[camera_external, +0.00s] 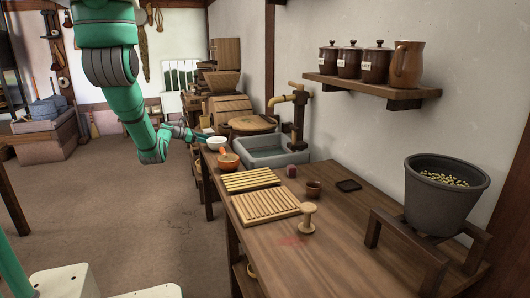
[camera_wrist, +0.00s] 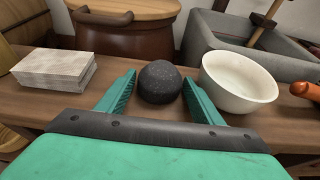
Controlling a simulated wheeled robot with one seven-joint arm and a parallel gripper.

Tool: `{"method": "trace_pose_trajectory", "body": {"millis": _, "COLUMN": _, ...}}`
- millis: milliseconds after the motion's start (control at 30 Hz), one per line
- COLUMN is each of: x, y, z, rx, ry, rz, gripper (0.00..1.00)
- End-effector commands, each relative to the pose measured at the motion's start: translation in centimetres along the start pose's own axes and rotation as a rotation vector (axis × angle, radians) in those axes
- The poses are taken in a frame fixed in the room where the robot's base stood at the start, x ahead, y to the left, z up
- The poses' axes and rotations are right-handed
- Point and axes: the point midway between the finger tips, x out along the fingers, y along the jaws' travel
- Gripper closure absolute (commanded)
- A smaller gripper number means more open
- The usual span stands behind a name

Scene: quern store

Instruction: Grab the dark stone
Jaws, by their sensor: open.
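The dark stone (camera_wrist: 159,82) is a round, speckled black ball on the wooden counter in the wrist view. My gripper (camera_wrist: 160,88) is open, with one green finger on each side of the stone. The stone sits between the fingertips, and a small gap shows on the left. The right finger is close to the stone, and I cannot tell if it touches. In the external view my gripper (camera_external: 205,137) reaches over the far end of the counter, and the stone cannot be made out there.
A white bowl (camera_wrist: 238,82) stands right beside the right finger. A pale block (camera_wrist: 55,71) lies to the left. A brown lidded pot (camera_wrist: 125,36) stands behind the stone, and a grey stone sink (camera_wrist: 225,35) is at the back right. Slatted boards (camera_external: 265,207) lie nearer on the counter.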

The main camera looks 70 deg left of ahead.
Motion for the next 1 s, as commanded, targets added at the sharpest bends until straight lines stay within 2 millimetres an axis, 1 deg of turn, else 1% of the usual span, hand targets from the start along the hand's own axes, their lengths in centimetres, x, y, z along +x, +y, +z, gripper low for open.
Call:
{"method": "trace_pose_trajectory", "body": {"millis": 133, "x": 0.0, "y": 0.0, "z": 0.0, "rx": 0.000, "ry": 0.000, "rz": 0.000, "gripper": 0.39}}
{"method": "trace_pose_trajectory", "body": {"millis": 167, "x": 0.0, "y": 0.0, "z": 0.0, "rx": 0.000, "ry": 0.000, "rz": 0.000, "gripper": 0.47}}
{"method": "trace_pose_trajectory", "body": {"millis": 200, "x": -0.1, "y": 0.0, "z": 0.0, "rx": 0.000, "ry": 0.000, "rz": 0.000, "gripper": 0.56}}
{"method": "trace_pose_trajectory", "body": {"millis": 267, "x": -0.1, "y": 0.0, "z": 0.0, "rx": 0.000, "ry": 0.000, "rz": 0.000, "gripper": 0.71}}
{"method": "trace_pose_trajectory", "body": {"millis": 300, "x": -0.1, "y": 0.0, "z": 0.0, "rx": 0.001, "ry": 0.000, "rz": 0.000, "gripper": 0.80}}
{"method": "trace_pose_trajectory", "body": {"millis": 333, "x": -0.1, "y": 0.1, "z": 0.1, "rx": 0.001, "ry": -0.002, "rz": 0.001, "gripper": 0.82}}
{"method": "trace_pose_trajectory", "body": {"millis": 533, "x": -0.1, "y": 0.1, "z": 0.2, "rx": 0.002, "ry": -0.002, "rz": 0.001, "gripper": 0.82}}
{"method": "trace_pose_trajectory", "body": {"millis": 667, "x": -0.4, "y": 0.1, "z": 1.0, "rx": 0.004, "ry": -0.003, "rz": 0.001, "gripper": 0.82}}
{"method": "trace_pose_trajectory", "body": {"millis": 767, "x": -0.9, "y": 0.1, "z": 2.4, "rx": 0.006, "ry": -0.004, "rz": 0.001, "gripper": 0.82}}
{"method": "trace_pose_trajectory", "body": {"millis": 1000, "x": -2.4, "y": 0.1, "z": 6.6, "rx": 0.006, "ry": -0.003, "rz": 0.001, "gripper": 0.82}}
